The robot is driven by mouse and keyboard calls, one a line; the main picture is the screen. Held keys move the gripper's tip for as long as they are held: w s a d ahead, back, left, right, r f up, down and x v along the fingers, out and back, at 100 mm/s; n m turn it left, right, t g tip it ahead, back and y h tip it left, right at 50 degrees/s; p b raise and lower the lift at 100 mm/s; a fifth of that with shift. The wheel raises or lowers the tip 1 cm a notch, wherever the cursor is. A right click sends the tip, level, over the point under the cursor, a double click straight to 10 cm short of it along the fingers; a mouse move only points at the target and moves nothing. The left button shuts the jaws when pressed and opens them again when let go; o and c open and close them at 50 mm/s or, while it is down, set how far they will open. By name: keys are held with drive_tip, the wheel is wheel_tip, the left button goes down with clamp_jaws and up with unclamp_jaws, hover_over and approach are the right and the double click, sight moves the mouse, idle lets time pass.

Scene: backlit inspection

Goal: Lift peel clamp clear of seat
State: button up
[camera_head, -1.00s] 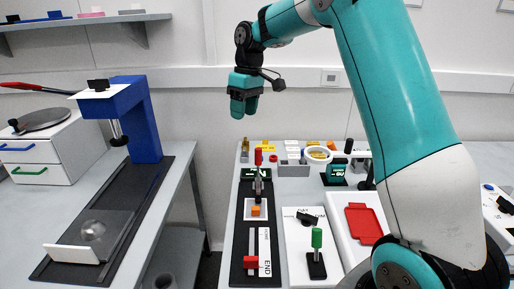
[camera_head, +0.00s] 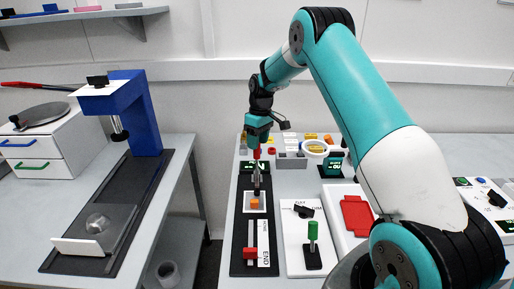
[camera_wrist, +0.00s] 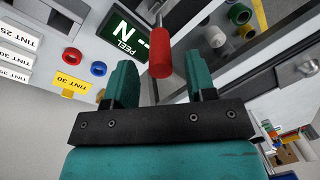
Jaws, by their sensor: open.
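The peel clamp's red handle (camera_head: 257,153) stands upright at the far part of a long black fixture (camera_head: 241,235). Below the handle is a dark grey body (camera_head: 257,180), just beyond a white plate with an orange block (camera_head: 255,203). My gripper (camera_head: 257,143) is above the handle, fingers pointing down. In the wrist view the red handle (camera_wrist: 160,57) shows in line with the gap between the teal fingertips (camera_wrist: 163,85). The fingers are apart and not closed on it. I cannot tell how far the handle reaches between them.
A green PEEL display (camera_wrist: 124,37) stands close to the fingers. A blue press (camera_head: 140,110) stands on the left table.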

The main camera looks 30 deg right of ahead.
sight(257, 169)
drive_tip(key=shift+s+a+f+p, duration=0.1)
drive_tip(key=shift+a+f+p, duration=0.1)
drive_tip(key=shift+f, duration=0.8)
drive_tip(key=shift+s+a+f+p, duration=0.1)
drive_tip(key=shift+f+p, duration=0.05)
drive_tip(key=shift+f, duration=0.85)
clamp_jaws()
